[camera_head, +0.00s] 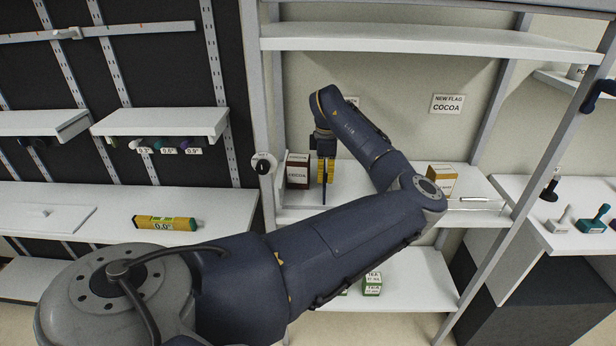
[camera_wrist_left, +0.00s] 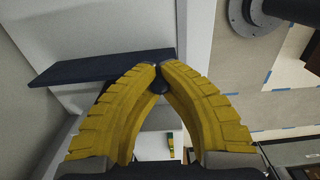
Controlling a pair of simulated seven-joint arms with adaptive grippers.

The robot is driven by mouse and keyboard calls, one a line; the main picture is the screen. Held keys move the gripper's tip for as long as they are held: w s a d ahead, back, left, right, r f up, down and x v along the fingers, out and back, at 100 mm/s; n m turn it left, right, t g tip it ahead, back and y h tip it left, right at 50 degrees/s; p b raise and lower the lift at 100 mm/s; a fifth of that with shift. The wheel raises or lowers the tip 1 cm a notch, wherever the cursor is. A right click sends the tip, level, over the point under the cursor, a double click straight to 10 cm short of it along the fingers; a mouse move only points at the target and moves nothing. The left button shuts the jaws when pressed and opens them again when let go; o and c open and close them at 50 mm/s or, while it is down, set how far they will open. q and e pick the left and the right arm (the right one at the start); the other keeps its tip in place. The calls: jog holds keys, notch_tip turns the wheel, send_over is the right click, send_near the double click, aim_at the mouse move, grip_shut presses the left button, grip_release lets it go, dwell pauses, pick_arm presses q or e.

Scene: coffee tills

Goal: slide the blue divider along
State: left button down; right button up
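My left gripper (camera_head: 325,178) points down over the middle shelf (camera_head: 370,212) in the head view, its yellow fingers close together. The blue divider (camera_wrist_left: 100,67) is a flat, dark blue panel in the left wrist view, reaching left from the fingertips. The left gripper (camera_wrist_left: 160,76) is there shut on a small dark knob that seems to belong to the divider. In the head view the divider (camera_head: 324,194) shows only as a thin dark strip below the fingers. My right gripper is not in view.
A brown cocoa box (camera_head: 298,170) stands just left of the gripper. An orange-brown box (camera_head: 441,180) stands farther right on the same shelf, behind my arm. The shelf between is partly hidden by my arm. A slanted post (camera_head: 493,180) bounds the right side.

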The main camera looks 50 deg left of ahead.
pick_arm(q)
jog(key=shift+s+a+r, duration=0.1)
jog(key=shift+s+a, duration=1.65)
jog(key=shift+a, duration=0.1)
jog(key=c, duration=1.5)
grip_release()
